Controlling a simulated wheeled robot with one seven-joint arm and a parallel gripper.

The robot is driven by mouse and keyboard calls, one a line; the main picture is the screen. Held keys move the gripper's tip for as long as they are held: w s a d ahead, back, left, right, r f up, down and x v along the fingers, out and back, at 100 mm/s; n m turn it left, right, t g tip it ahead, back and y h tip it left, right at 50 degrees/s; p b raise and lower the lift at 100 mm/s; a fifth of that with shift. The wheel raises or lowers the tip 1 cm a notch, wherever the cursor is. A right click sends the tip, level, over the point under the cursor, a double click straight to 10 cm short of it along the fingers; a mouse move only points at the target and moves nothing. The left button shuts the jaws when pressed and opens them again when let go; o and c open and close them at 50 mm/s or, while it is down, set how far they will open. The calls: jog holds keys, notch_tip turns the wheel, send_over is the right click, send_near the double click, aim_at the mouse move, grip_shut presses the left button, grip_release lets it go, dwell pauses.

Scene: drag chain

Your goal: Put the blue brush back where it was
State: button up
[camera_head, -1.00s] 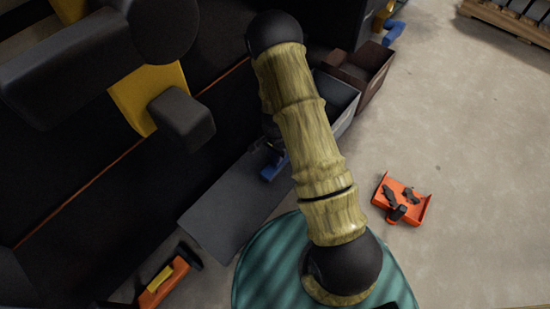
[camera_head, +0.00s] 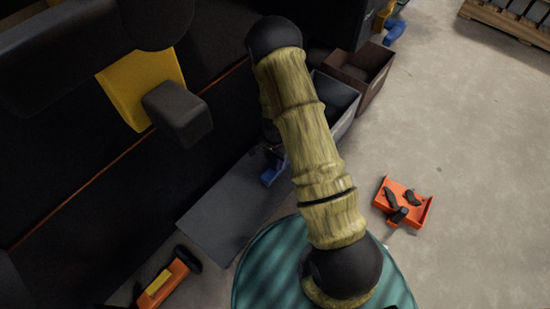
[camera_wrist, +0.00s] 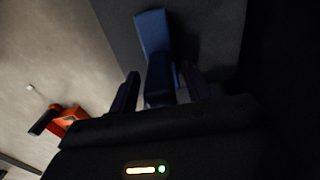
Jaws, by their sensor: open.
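The blue brush (camera_head: 274,170) lies at the far edge of the grey board, partly hidden behind my arm in the head view. In the wrist view the blue brush (camera_wrist: 155,48) shows with one end pointing away and its near end between the fingers. My gripper (camera_wrist: 160,88) is open, with a dark finger on each side of the brush. I cannot tell whether the fingers touch it. In the head view my gripper is mostly hidden behind the arm.
The grey board (camera_head: 222,215) is otherwise bare. A grey bin (camera_head: 347,122) and a brown bin (camera_head: 372,78) stand beyond it. An orange tray (camera_head: 425,212) with dark parts lies on the floor at right. An orange-and-yellow tool (camera_head: 165,285) lies at lower left.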

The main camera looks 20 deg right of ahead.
notch_tip(320, 180, up, 12)
jog(key=p, duration=0.7)
jog(key=shift+r+p, duration=0.1)
jog(key=shift+p, duration=0.25)
